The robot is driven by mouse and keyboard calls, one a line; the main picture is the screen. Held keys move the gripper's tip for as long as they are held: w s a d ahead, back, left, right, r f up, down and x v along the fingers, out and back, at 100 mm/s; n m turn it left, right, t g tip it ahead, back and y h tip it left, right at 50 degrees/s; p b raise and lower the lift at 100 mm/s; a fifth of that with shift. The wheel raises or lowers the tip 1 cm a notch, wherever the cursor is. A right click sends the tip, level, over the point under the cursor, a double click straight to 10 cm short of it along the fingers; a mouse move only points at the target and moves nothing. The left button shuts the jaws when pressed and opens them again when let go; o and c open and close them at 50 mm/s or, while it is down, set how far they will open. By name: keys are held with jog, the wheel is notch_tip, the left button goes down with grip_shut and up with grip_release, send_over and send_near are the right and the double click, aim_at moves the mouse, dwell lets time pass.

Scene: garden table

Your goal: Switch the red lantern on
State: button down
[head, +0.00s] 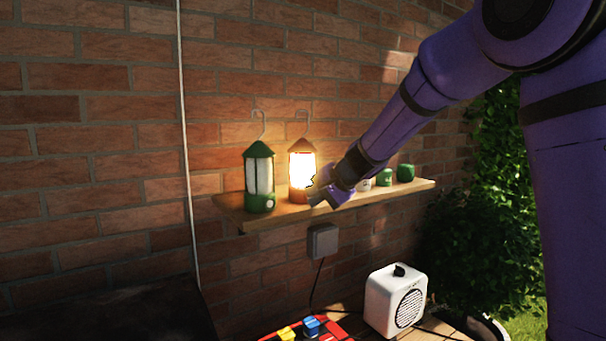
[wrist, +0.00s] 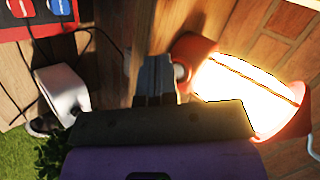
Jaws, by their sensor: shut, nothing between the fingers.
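The red lantern (head: 302,165) stands upright on the wooden shelf (head: 285,214), and its lamp glows bright yellow-white. In the wrist view the lit red lantern (wrist: 240,88) lies at the right, with a pale round knob (wrist: 181,73) on its red base. My gripper (head: 316,191) is shut and empty, just right of and in front of the lantern's base. In the wrist view my shut fingers (wrist: 154,78) are close beside the knob; I cannot tell whether they touch it. A green lantern (head: 259,178) with an unlit lamp stands to the left.
Small green items (head: 405,173) stand on the shelf to the right, behind my gripper. A wall box (head: 323,241) with a cable is below the shelf. A white speaker-like box (head: 396,300) and a red tray (head: 340,333) with coloured blocks are lower down.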

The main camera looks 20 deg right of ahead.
jog(key=s+d, duration=0.1)
jog(key=s, duration=0.5)
dwell(0.6)
